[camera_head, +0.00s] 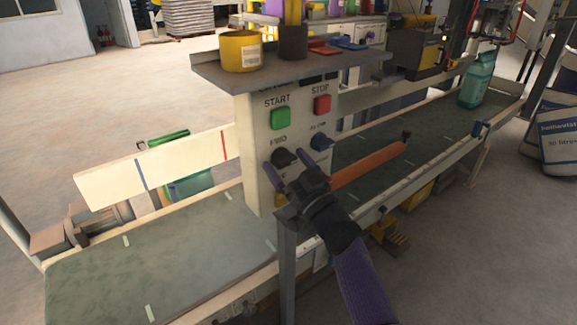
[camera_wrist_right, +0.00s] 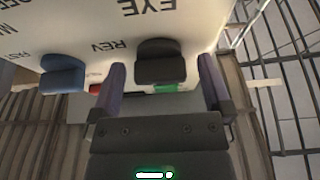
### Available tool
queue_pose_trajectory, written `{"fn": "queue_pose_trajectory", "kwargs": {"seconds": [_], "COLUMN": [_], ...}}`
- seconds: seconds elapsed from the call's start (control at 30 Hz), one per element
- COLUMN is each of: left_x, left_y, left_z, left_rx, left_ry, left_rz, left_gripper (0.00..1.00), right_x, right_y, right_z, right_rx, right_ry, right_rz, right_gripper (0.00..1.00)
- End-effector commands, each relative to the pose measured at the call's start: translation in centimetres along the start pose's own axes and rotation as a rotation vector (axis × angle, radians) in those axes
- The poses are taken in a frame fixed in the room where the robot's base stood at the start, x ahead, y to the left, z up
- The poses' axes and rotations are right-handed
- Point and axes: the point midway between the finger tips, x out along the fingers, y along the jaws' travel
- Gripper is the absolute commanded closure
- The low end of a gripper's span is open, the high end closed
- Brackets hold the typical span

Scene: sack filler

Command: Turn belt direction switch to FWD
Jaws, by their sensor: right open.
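The belt direction switch, a black knob (camera_head: 284,157), sits on the cream control panel (camera_head: 256,185) below the green START button (camera_head: 280,118). A label that seems to read FWD is above it. In the wrist view the black knob (camera_wrist_right: 160,68) appears upside down, with REV printed beside it. My right gripper (camera_head: 286,166) is open at the panel, its two purple fingers on either side of the knob. In the wrist view gaps show between the knob and both fingers (camera_wrist_right: 162,82). I cannot tell the knob's setting. My left gripper is not in view.
A blue knob (camera_head: 321,141) is close on the right, below the red STOP button (camera_head: 322,104). A shelf (camera_head: 215,75) with a yellow cup (camera_head: 240,51) overhangs the panel.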

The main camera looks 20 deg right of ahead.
Motion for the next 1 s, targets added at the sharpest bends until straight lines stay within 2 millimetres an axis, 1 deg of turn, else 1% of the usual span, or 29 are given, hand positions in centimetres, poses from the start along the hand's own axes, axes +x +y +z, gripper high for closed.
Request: {"fn": "queue_pose_trajectory", "kwargs": {"seconds": [0.1,0.17,0.2,0.27,0.3,0.37,0.4,0.47,0.5,0.53,0.8,1.0], "left_x": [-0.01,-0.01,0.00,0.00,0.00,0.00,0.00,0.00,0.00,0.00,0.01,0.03], "left_y": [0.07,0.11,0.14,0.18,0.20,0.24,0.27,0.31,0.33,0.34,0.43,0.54], "left_z": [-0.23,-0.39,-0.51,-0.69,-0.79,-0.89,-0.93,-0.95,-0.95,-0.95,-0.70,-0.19], "left_rx": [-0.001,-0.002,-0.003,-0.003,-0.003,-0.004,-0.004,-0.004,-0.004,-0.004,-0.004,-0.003], "left_ry": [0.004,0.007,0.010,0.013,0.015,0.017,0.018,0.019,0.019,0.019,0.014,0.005], "left_rz": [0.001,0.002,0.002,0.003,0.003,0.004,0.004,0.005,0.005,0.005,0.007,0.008], "left_gripper": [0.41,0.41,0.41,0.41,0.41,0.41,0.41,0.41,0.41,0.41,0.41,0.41], "right_x": [-0.02,-0.03,-0.03,-0.04,-0.04,-0.05,-0.05,-0.05,-0.06,-0.06,-0.08,-0.08], "right_y": [0.00,0.00,0.00,0.00,0.01,0.01,0.01,0.01,0.01,0.01,0.06,0.13], "right_z": [0.00,0.00,0.00,0.01,0.01,0.02,0.02,0.02,0.02,0.03,0.04,0.06], "right_rx": [0.000,0.000,0.000,0.000,0.000,0.000,0.000,0.000,0.000,0.000,-0.029,-0.130], "right_ry": [0.000,0.000,0.000,0.000,0.000,0.000,0.000,-0.001,-0.001,-0.001,-0.001,-0.002], "right_rz": [0.000,0.000,0.000,0.000,0.000,0.000,0.000,0.000,0.000,0.000,-0.011,-0.053], "right_gripper": [0.00,0.13,0.21,0.34,0.42,0.55,0.64,0.76,0.85,0.91,0.91,0.91]}}
